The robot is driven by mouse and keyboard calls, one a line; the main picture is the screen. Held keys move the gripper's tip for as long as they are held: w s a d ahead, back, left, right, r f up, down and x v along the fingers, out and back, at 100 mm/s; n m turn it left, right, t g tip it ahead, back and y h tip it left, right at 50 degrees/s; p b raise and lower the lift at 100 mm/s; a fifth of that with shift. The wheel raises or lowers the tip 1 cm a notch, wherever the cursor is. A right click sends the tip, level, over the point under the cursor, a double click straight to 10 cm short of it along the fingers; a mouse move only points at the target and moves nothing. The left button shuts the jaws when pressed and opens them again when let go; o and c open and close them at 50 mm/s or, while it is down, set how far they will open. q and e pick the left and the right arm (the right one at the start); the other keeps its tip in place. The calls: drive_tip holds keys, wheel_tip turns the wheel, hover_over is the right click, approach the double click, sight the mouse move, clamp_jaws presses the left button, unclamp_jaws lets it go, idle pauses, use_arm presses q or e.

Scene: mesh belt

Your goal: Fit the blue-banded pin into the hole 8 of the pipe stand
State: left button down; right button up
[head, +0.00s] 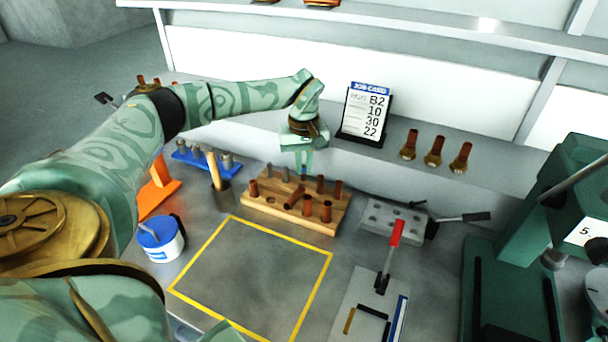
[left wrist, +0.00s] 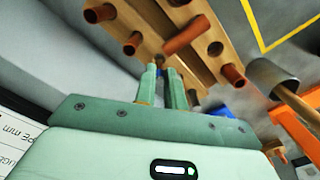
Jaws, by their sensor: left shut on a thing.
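The wooden pipe stand (head: 283,213) stands on the bench behind the yellow-outlined square, with several copper-coloured pipes in it; one pipe (head: 294,196) leans or lies across it. My left gripper (head: 304,171) is over the rear of the stand, pointing down. In the left wrist view its fingers (left wrist: 165,88) are shut on a small pin with a blue band (left wrist: 158,70). Most of the pin is hidden by the fingers, and I cannot tell whether its tip is in a hole. Hole numbers are not readable. My right gripper is not in view.
A job card (head: 366,112) stands behind the stand, with several copper pieces on the ledge to its right. A blue rack (head: 204,165), a cup with a wooden handle and a blue-lidded tub (head: 161,240) are left. A grey clamp block (head: 392,217) is right. The yellow-outlined square is clear.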

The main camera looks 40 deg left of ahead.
sight(303, 174)
use_arm(q)
drive_tip(key=shift+w+a+f, duration=0.25)
drive_tip(key=shift+a+f, duration=0.15)
drive_tip(key=shift+f, duration=0.1)
wheel_tip(303, 174, down, 3)
drive_tip(key=shift+f+b, duration=0.15)
drive_tip(key=shift+b, duration=0.5)
drive_tip(key=c, duration=1.5)
unclamp_jaws()
wheel_tip(303, 174, up, 12)
drive_tip(key=p, duration=0.3)
drive_tip(key=shift+f, duration=0.15)
drive_tip(key=shift+r, duration=0.3)
